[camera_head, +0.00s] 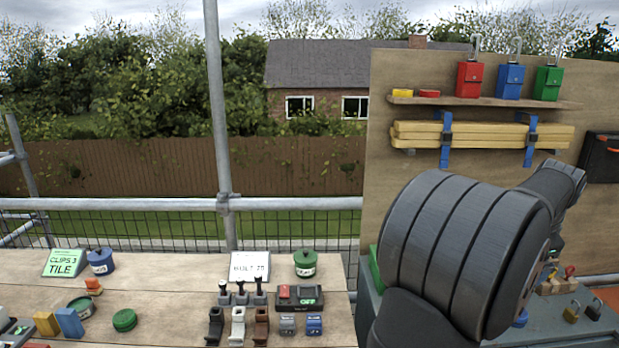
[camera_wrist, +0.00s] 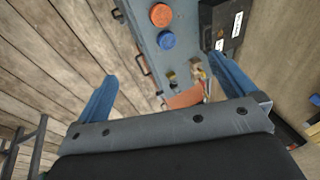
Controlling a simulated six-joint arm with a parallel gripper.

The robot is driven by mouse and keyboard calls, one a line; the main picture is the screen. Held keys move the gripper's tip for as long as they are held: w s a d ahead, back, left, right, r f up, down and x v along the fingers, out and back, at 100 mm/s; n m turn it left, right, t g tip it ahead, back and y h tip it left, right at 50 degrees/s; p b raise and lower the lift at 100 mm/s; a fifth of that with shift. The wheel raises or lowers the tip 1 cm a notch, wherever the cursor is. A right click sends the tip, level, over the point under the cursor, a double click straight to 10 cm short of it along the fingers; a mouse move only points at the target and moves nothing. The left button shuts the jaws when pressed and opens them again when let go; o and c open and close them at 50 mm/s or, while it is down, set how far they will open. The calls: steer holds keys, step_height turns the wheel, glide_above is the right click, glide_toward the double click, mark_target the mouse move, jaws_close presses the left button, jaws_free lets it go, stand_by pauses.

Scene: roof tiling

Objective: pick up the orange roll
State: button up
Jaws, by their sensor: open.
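The orange roll (camera_wrist: 160,15) shows as a round orange top near the upper edge of the wrist view. It lies on a grey work surface (camera_wrist: 185,12), beside a round blue roll (camera_wrist: 166,40). My gripper (camera_wrist: 162,67) is open, with its two blue fingers spread wide and nothing between them. The orange roll is beyond the fingertips and apart from them. In the head view my arm covers the area where it would be; only a bit of blue (camera_head: 521,318) shows beside the arm.
A black case (camera_wrist: 226,22) lies right of the rolls. Brass padlocks (camera_head: 571,312) and an orange-brown piece (camera_wrist: 185,98) lie on the grey surface. A wooden bench (camera_head: 170,290) at left holds tins, clips and signs. A plywood board (camera_head: 385,170) with a shelf stands behind my arm.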

steer(key=c, duration=0.4)
steer(key=w+d+f+n, duration=0.1)
steer(key=w+f, duration=0.2)
steer(key=f, duration=0.5)
steer(key=w+d+f+n+g+h, duration=0.1)
steer(key=w+d+f+n, duration=0.1)
steer(key=f, duration=0.6)
steer(key=w+d+f+n+g+h, duration=0.1)
steer(key=w+d+f+n, duration=0.1)
steer(key=w+f, duration=0.3)
step_height(320, 180, down, 3)
steer(key=shift+w+d+r, duration=0.1)
steer(key=shift+a+x, duration=0.2)
steer(key=shift+x, duration=1.3)
steer(key=shift+a+x, duration=0.2)
steer(key=shift+x, duration=1.25)
